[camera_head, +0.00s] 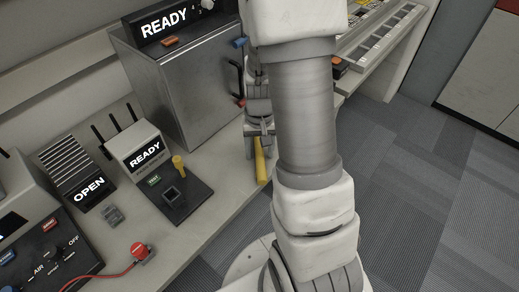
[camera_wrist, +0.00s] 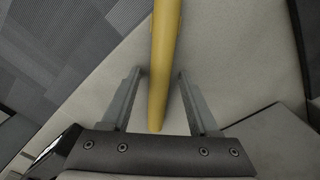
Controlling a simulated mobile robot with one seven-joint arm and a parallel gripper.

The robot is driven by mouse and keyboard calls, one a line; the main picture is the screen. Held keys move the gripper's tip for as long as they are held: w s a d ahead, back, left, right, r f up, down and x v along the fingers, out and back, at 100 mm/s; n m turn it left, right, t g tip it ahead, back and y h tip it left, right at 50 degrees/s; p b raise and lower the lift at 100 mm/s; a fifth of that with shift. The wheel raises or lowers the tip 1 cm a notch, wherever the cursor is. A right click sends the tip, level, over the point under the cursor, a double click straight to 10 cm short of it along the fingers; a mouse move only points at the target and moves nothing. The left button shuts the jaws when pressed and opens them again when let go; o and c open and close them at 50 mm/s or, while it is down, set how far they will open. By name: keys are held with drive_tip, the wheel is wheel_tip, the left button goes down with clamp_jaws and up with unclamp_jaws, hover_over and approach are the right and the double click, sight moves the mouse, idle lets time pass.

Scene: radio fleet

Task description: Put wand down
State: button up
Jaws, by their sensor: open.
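The yellow wand (camera_wrist: 165,55) lies between the two spread fingers of my gripper (camera_wrist: 158,100) in the wrist view, with a gap on each side. In the head view the wand (camera_head: 262,162) shows as a short yellow length on the pale counter near its edge, just below and beside my gripper (camera_head: 259,152). My gripper is open and points down at the counter. My arm hides part of the area around the wand in the head view.
A grey metal cabinet (camera_head: 190,85) with a READY display stands behind my gripper. Carpeted floor (camera_head: 430,200) is clear at right.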

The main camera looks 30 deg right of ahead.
sight(259, 152)
wheel_tip(259, 152, up, 12)
drive_tip(key=r+p, duration=0.1)
drive_tip(key=p, duration=0.2)
drive_tip(key=s+a+r+n+t, duration=0.2)
drive_tip(key=s+a+r, duration=0.3)
drive_tip(key=r, duration=0.2)
drive_tip(key=s+a+r+n+t, duration=0.3)
drive_tip(key=s+a+r, duration=0.3)
drive_tip(key=r, duration=0.2)
drive_tip(key=shift+r+t, duration=0.25)
drive_tip(key=shift+t, duration=0.05)
drive_tip(key=shift+s, duration=0.1)
wheel_tip(259, 152, up, 5)
drive_tip(key=p, duration=0.5)
drive_tip(key=shift+c, duration=0.9)
drive_tip(key=shift+a+f, duration=0.1)
drive_tip(key=shift+a, duration=0.05)
drive_tip(key=shift+a, duration=0.1)
